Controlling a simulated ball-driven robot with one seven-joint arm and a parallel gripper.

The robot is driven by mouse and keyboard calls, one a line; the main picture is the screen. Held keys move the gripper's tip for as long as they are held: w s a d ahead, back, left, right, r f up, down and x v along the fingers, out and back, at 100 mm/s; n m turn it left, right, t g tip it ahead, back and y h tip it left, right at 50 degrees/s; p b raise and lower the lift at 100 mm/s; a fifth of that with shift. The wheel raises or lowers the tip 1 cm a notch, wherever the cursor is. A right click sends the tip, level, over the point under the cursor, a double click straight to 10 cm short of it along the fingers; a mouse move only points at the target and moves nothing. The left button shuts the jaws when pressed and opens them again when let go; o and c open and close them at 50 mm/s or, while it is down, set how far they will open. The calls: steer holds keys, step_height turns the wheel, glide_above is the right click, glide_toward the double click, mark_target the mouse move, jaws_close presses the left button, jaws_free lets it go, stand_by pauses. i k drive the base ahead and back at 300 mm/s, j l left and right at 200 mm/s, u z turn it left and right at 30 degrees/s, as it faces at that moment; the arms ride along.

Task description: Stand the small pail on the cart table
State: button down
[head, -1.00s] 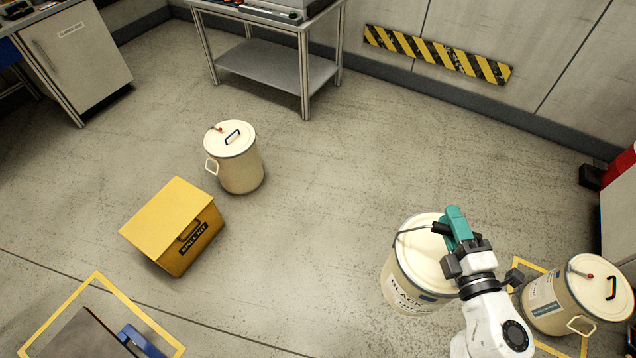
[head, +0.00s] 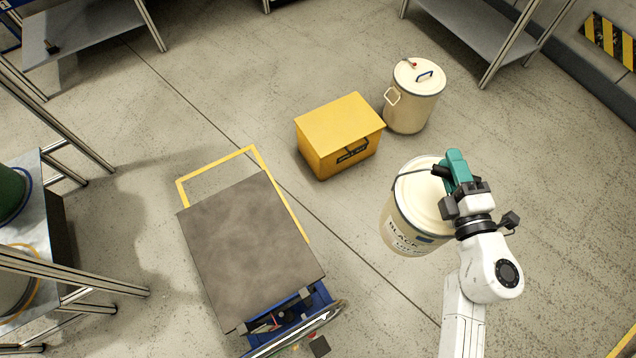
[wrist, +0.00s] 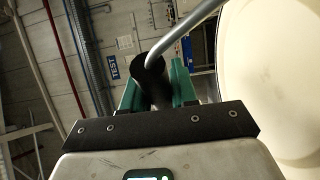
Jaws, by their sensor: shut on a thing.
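The small pail (head: 412,222) is cream with a pale lid and a dark-lettered label that begins "BLACK". It hangs roughly upright from its wire handle, in the right half of the head view.
A yellow spill kit box (head: 340,135) stands on the floor beyond the cart, beside a lidded cream drum (head: 415,97). Metal racks (head: 60,225) line the left side. A grey shelf table (head: 470,25) stands at the back. Floor between pail and cart is clear.

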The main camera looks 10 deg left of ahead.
mark_target(237, 221)
steer(key=j+u, duration=0.3)
steer(key=j, duration=0.35)
steer(key=i+j+u, duration=0.15)
steer(key=j+u, duration=0.15)
steer(key=j, duration=0.35)
steer(key=i+j, duration=0.1)
steer(key=j, duration=0.75)
steer(key=i+j+u, duration=0.1)
steer(key=j, duration=0.3)
steer(key=i, duration=0.05)
